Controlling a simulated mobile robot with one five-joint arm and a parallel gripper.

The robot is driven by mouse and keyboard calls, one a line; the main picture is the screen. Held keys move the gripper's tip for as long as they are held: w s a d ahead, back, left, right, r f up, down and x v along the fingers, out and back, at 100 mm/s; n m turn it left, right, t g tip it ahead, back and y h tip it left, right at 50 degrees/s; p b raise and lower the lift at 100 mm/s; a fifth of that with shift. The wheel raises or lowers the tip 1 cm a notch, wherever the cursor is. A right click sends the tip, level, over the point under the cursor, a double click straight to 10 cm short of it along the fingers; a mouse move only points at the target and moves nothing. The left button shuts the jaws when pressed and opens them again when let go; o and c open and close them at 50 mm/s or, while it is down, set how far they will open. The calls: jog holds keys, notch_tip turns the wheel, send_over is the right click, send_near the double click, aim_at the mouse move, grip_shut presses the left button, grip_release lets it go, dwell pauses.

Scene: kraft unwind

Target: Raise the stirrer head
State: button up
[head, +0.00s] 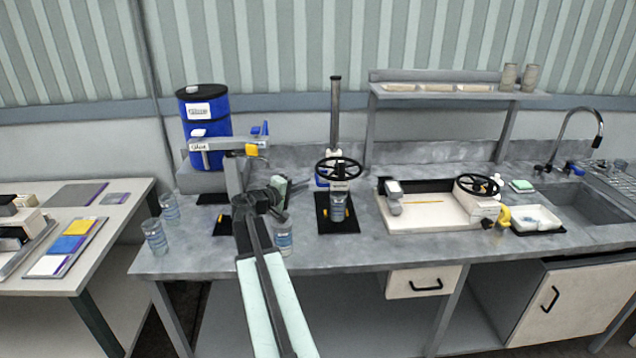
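The stirrer stand has a tall dark post (335,105) on a black base plate (325,226). The stirrer head (337,185), partly hidden behind a black handwheel (339,170), sits low on the post. A clear jar with a blue label (338,208) stands on the base plate right under the head. Whether a stirrer shaft reaches into the jar is too small to tell. My gripper (282,186) is in front of the bench, left of the handwheel and apart from it in the picture. Its fingers are small and turned away, so their opening is unclear.
Two jars (155,237) stand at the left bench edge. A blue drum (205,130) with a tap and a grey arm device are behind. Right are a white tray device (425,215) and a sink (590,200).

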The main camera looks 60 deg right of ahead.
aim_at(317, 176)
jog(key=b+x, duration=0.1)
jog(key=x, duration=0.6)
jog(key=shift+d+f, duration=0.1)
jog(key=shift+d, duration=0.25)
grip_shut()
dwell(1.0)
